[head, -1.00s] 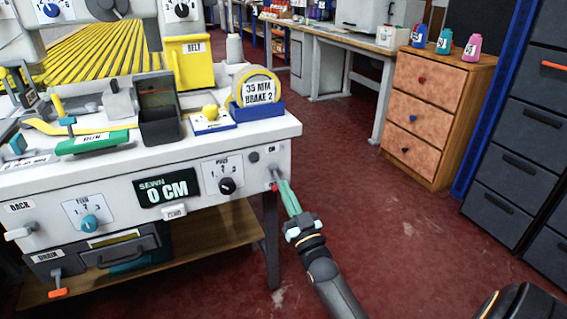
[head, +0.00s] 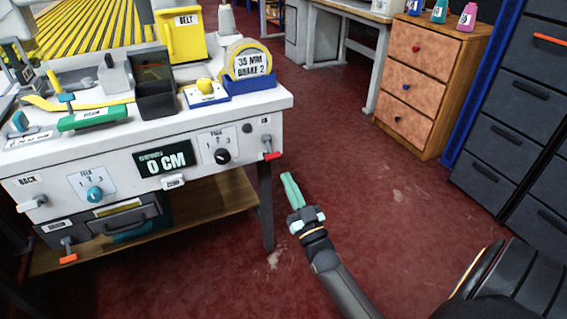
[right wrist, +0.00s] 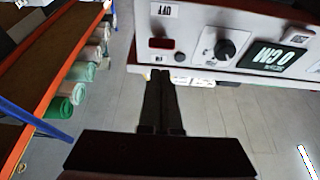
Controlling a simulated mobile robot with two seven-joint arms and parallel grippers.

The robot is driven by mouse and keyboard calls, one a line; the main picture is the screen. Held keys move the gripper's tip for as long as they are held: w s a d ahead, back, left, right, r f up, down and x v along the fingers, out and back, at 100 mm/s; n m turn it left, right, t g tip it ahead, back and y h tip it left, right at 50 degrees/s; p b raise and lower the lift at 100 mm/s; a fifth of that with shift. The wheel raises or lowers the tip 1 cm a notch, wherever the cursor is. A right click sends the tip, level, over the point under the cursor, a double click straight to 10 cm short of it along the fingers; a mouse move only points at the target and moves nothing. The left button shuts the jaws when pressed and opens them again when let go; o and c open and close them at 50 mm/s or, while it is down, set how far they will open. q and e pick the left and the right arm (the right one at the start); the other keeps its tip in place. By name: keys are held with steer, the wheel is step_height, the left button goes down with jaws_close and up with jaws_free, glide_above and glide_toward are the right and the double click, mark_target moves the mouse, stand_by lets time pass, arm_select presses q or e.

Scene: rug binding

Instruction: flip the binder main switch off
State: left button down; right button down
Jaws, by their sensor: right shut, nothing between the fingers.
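The binder's main switch (head: 272,156) has a red-tipped lever at the right end of the white front panel (head: 236,168). In the head view the lever hangs low and juts out, below a small ON label (head: 265,122). In the right wrist view, which is upside down, the red switch handle (right wrist: 160,43) lies near an OFF label (right wrist: 166,11). My right gripper (head: 288,177) is shut and empty, with its green fingertips below and right of the lever, apart from it. Its dark fingers (right wrist: 160,76) show in the wrist view. My left gripper is out of view.
A dial (head: 222,156) and the 0 CM display (head: 164,159) sit left of the switch. A blue tape holder (head: 256,84) stands on the table above. A wooden drawer unit (head: 418,90) and dark cabinets (head: 510,130) stand right. The red floor between is clear.

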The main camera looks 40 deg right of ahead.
steer(key=shift+s+a+f, duration=0.2)
steer(key=shift+s+f, duration=0.65)
steer(key=shift+f, duration=0.15)
